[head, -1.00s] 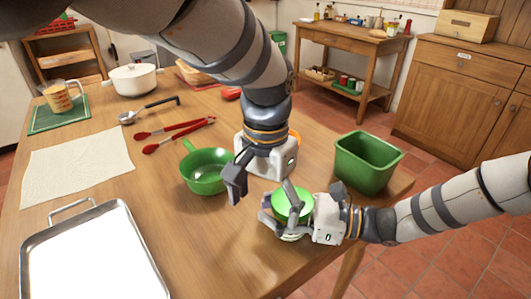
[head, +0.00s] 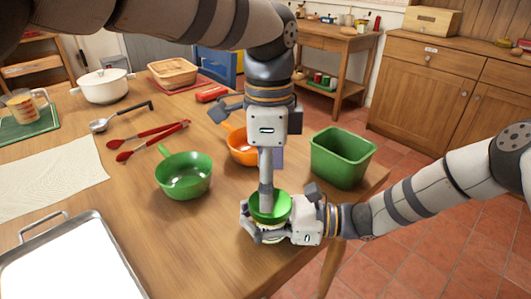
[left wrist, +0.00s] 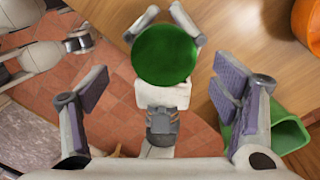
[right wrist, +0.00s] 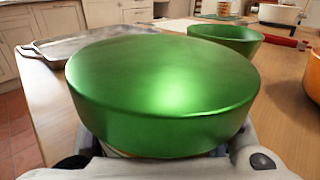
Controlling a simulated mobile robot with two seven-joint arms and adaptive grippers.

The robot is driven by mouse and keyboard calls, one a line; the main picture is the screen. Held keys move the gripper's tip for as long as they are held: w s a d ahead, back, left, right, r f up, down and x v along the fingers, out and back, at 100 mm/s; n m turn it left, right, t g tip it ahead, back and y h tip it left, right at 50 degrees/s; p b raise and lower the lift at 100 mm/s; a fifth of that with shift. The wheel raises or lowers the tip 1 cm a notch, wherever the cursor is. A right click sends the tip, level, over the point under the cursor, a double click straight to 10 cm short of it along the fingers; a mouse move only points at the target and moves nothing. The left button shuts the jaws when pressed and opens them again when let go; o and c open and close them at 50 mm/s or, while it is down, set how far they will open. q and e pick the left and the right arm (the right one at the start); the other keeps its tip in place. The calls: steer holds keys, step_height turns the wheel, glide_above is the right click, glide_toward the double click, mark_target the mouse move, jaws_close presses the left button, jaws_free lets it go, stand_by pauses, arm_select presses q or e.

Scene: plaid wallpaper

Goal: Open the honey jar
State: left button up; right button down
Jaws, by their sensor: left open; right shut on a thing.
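The honey jar (head: 268,236) stands near the front right edge of the table. Its round green lid (head: 266,204) is on top; the lid also shows in the left wrist view (left wrist: 165,54) and fills much of the right wrist view (right wrist: 165,85). My right gripper (head: 256,226) is shut around the jar below the lid, coming from the right. My left gripper (head: 272,180) points down above the lid. In the left wrist view its two fingers (left wrist: 160,125) are wide apart with nothing between them. Most of the jar's body is hidden by the right gripper and the lid.
A green pan (head: 183,177) and an orange pan (head: 240,148) stand left of and behind the jar. A green bin (head: 343,157) stands at the right table edge. Red tongs (head: 150,140), a metal tray (head: 75,262) and a white pot (head: 103,87) lie farther left.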

arm_select(q)
step_height(320, 180, down, 5)
steer(key=shift+s+r, duration=0.15)
steer(key=shift+r, duration=0.05)
steer(key=c, duration=1.2)
arm_select(e)
steer(key=shift+w, duration=0.1)
arm_select(q)
steer(key=n, duration=0.5)
steer(key=shift+s+n, duration=0.15)
steer(key=shift+n, duration=0.15)
arm_select(e)
steer(key=shift+r, duration=0.1)
arm_select(q)
steer(key=n, duration=0.3)
steer(key=shift+d, duration=0.1)
steer(key=n, duration=0.5)
steer(key=shift+s+d, duration=0.1)
arm_select(e)
steer(key=shift+w, duration=0.1)
arm_select(q)
steer(key=shift+r, duration=0.1)
steer(key=shift+r, duration=0.85)
arm_select(e)
steer(key=shift+d, duration=0.1)
arm_select(q)
steer(key=shift+w+r, duration=0.25)
steer(key=shift+r, duration=0.05)
